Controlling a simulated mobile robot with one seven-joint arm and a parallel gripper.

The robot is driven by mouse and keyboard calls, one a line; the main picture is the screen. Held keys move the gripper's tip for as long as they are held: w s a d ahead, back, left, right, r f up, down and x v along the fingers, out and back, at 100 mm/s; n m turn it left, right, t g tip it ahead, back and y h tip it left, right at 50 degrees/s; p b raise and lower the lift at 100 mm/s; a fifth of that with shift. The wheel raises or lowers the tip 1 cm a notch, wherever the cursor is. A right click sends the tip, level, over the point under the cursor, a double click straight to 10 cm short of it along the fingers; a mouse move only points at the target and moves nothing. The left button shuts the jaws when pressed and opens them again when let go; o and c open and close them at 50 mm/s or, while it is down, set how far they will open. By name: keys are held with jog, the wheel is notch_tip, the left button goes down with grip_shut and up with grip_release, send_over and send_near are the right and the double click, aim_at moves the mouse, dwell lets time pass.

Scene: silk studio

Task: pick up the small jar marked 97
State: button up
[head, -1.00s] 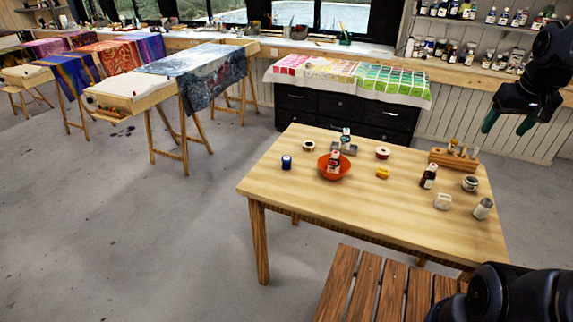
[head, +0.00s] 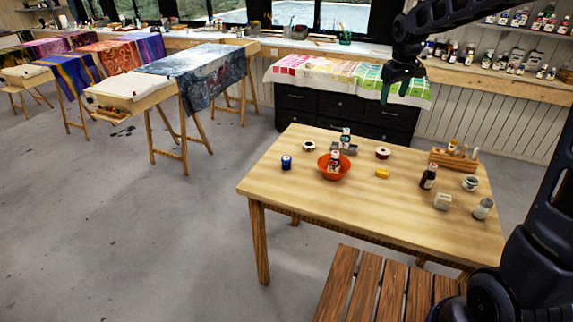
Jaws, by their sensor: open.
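Several small jars and bottles stand on the wooden table (head: 330,205), and their markings are too small to read, so I cannot tell which is marked 97. They include a small blue jar (head: 286,162) at the left, a white jar (head: 442,201) and a round pale jar (head: 470,183) at the right. A dark bottle (head: 429,176) and a grey-white bottle (head: 483,209) also stand at the right. Another bottle (head: 335,161) is in the orange bowl (head: 333,174). My gripper (head: 395,92) is open and empty, its green-tipped fingers pointing down, high above the table's far side.
A wooden rack (head: 455,159) with small items stands at the table's back right. A yellow object (head: 382,173) and a reddish spool (head: 382,153) lie near the middle. A slatted bench (head: 365,285) is at the near side. The front left of the table is clear.

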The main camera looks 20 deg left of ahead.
jog(key=w+a+f+n+g, duration=0.1)
jog(key=a+f+n, duration=0.1)
jog(key=a+f, duration=0.5)
jog(key=w+a+f+n, duration=0.15)
jog(key=a+f, duration=0.25)
jog(key=a, duration=0.8)
jog(key=n+g, duration=0.1)
jog(key=n, duration=0.3)
send_near(286, 158)
jog(key=shift+f, duration=0.1)
notch_tip(286, 158, down, 11)
jog(key=shift+a+r, duration=0.1)
jog(key=shift+r, duration=0.1)
jog(key=shift+c, duration=0.5)
jog(key=c, duration=1)
